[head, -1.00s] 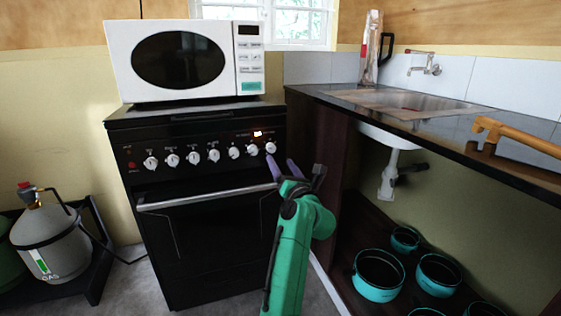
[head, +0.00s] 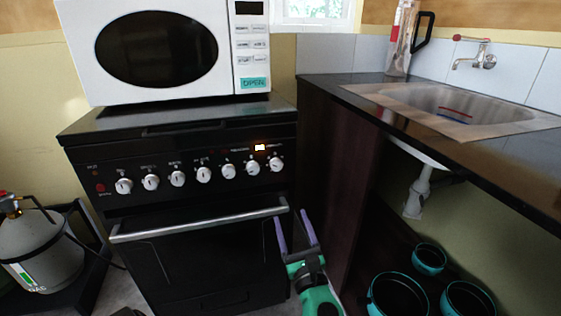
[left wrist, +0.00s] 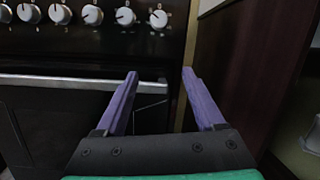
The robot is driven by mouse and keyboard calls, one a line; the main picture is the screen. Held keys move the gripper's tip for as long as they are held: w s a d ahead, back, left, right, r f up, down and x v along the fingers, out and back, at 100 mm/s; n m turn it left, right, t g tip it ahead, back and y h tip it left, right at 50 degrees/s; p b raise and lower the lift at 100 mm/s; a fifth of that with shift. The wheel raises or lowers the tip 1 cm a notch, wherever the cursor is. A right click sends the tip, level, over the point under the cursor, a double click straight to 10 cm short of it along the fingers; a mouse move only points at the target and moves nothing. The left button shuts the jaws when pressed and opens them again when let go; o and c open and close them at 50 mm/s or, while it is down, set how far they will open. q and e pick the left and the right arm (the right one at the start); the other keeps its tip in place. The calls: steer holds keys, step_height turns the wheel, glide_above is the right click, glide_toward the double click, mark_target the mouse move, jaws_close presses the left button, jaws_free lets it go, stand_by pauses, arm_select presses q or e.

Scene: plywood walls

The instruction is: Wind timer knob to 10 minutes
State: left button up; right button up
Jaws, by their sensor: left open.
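The black stove (head: 200,250) has a row of several white knobs on its front panel. My left gripper (head: 293,212) is open and empty, below and slightly right of that knob, near the right end of the oven handle. In the left wrist view the purple fingers (left wrist: 160,75) stand apart, below the knob. My right gripper is not in view.
The oven handle (head: 200,221) runs across the stove front, below the knobs. A dark cabinet side (head: 335,165) stands close on the right. A white microwave (head: 75,50) sits on the stove; a gas cylinder (head: 38,250) stands at left.

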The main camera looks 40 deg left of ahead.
mark_target(278, 169)
arm_select(q)
steer(key=shift+m+t+y, duration=0.3)
steer(key=shift+m+y, duration=0.6)
steer(key=r+x, duration=0.1)
steer(key=x, duration=0.8)
steer(key=r+x, duration=0.1)
steer(key=x, duration=0.3)
steer(key=shift+s+d+r, duration=0.2)
steer(key=shift+s+r, duration=0.1)
steer(key=shift+r, duration=0.15)
jaws_close()
